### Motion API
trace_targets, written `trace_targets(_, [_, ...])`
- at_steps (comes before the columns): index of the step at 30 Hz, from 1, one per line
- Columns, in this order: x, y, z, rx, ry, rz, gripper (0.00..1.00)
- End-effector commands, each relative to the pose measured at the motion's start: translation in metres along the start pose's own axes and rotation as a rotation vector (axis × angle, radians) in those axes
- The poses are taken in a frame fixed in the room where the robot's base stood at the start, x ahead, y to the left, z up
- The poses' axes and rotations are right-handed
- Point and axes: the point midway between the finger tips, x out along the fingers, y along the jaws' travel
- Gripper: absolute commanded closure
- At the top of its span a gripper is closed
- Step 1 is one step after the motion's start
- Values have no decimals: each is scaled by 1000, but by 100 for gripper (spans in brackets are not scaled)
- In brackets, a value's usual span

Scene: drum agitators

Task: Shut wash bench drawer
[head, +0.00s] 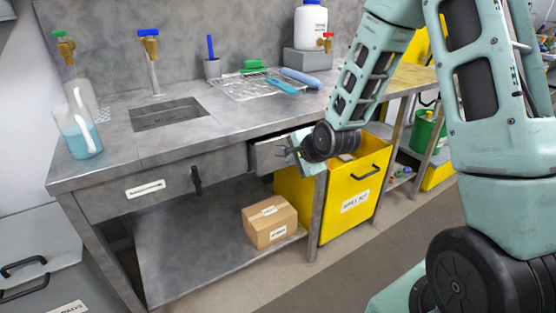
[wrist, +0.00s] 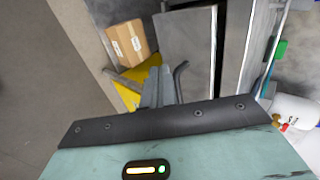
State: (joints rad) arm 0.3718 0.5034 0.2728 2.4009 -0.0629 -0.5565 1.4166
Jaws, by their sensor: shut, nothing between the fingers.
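The grey wash bench (head: 110,130) has a drawer (head: 268,154) under its right part that stands partly pulled out, its side and open top edge showing. A second, left drawer front (head: 110,202) with a white label and black handle (head: 196,180) sits flush. My gripper (head: 284,151) is shut and empty at the pulled-out drawer's front end, which it and the wrist partly hide. In the wrist view my gripper (wrist: 157,88) shows its fingers together beside a dark curved handle (wrist: 181,80). I cannot tell whether they touch it.
A yellow bin (head: 350,190) stands under the bench's right end, close to my wrist. A cardboard box (head: 270,222) lies on the lower shelf (head: 190,255). A bottle (head: 78,135), taps and a wire rack (head: 250,85) are on the bench top. The floor in front is clear.

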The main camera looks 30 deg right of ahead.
Motion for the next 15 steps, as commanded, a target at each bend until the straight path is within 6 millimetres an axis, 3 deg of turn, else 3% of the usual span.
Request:
trace_targets(7, [53,1,0,-1,0,2,100])
trace_targets(15, [77,-24,0,-1,1,-2,100])
